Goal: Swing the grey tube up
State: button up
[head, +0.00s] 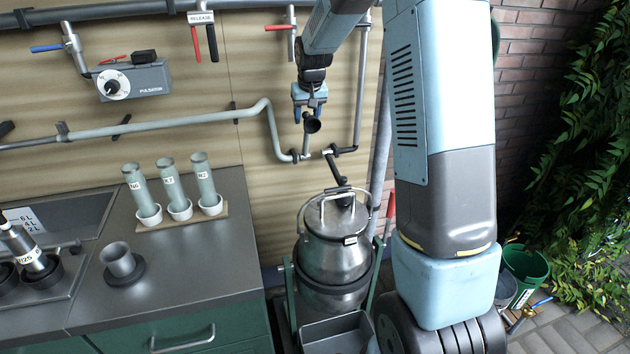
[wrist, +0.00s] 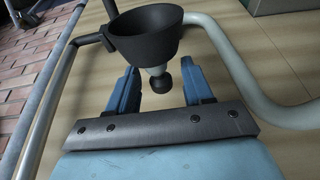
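A short grey tube (head: 306,143) rises from the wall pipework to a black cup (head: 313,124) under my gripper (head: 310,97). In the wrist view the black cup (wrist: 145,35) is large, just beyond my fingers. A short pale neck and a round black knob (wrist: 160,81) stick out from it towards my gripper (wrist: 160,90). My two blue fingers are open, one on each side of the knob, with clear gaps; the knob is not gripped. A dark tube (head: 337,170) slopes from the pipe joint down towards the metal churn (head: 335,255).
Bent pale pipes run along the wall on both sides of my gripper. A grey pulsator box (head: 140,80) and a red release lever (head: 194,40) are to the left. A bench with three labelled tubes stands at lower left.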

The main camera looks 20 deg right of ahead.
jog(key=shift+o, duration=0.2)
jog(key=shift+r, duration=0.15)
jog(key=shift+v, duration=2.95)
jog(key=shift+s+r, duration=0.2)
jog(key=shift+r, duration=0.25)
jog(key=shift+s+r, duration=0.1)
jog(key=s+r+t, duration=0.1)
jog(key=s+r, duration=0.3)
jog(key=s, duration=1.1)
jog(key=s+r, duration=0.4)
jog(key=s, duration=1.1)
jog(key=s+f, duration=0.2)
jog(key=s, duration=0.8)
jog(key=shift+d+f+t, duration=0.15)
jog(key=shift+f+t, duration=0.15)
